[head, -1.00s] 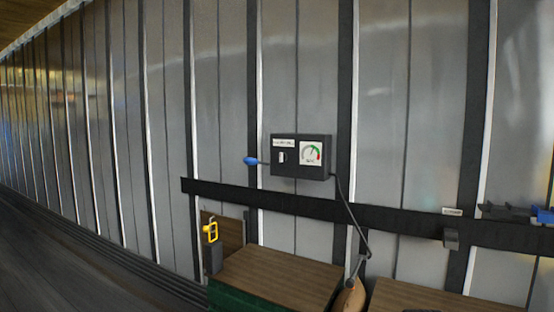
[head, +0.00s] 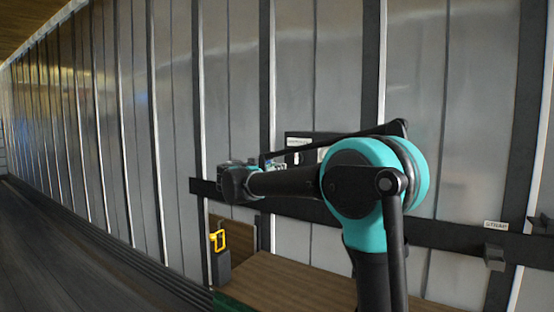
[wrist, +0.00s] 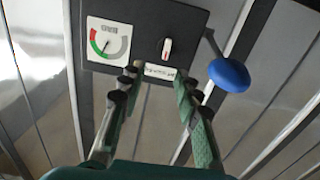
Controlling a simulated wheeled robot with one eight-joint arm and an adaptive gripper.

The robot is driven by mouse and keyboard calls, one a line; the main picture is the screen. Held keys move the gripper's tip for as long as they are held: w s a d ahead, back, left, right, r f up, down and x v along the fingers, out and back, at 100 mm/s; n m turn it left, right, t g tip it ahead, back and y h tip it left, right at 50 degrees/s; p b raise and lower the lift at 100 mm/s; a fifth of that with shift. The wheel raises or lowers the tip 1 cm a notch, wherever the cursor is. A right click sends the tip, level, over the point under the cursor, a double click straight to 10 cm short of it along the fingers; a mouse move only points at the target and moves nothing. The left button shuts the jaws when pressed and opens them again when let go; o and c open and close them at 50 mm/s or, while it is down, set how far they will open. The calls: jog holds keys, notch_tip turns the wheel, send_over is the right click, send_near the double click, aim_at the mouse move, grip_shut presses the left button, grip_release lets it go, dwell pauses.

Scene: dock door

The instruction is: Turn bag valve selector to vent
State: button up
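A dark control box (wrist: 185,18) is fixed to the wall; the wrist view shows it upside down. On its face are a small white selector knob (wrist: 167,48) with a red mark, a round gauge (wrist: 108,40) and a white label (wrist: 160,74) too blurred to read. A lever with a blue oval knob (wrist: 228,75) sticks out from the box's side. My gripper (wrist: 160,72) is open and empty, its fingers pointing at the box with the label between the tips. In the head view my arm hides most of the box (head: 297,138).
A dark rail (head: 450,240) runs along the ribbed metal wall below the box. A wooden-topped crate (head: 285,283) stands below. A yellow-handled item (head: 218,241) is at the crate's left. A small bracket (head: 494,257) hangs on the rail at the right.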

jog(key=a+r, duration=0.1)
send_near(297, 158)
jog(key=x, duration=0.8)
jog(key=shift+w+a+t, duration=0.2)
jog(key=shift+w+t, duration=0.1)
jog(key=shift+c, duration=0.4)
grip_shut()
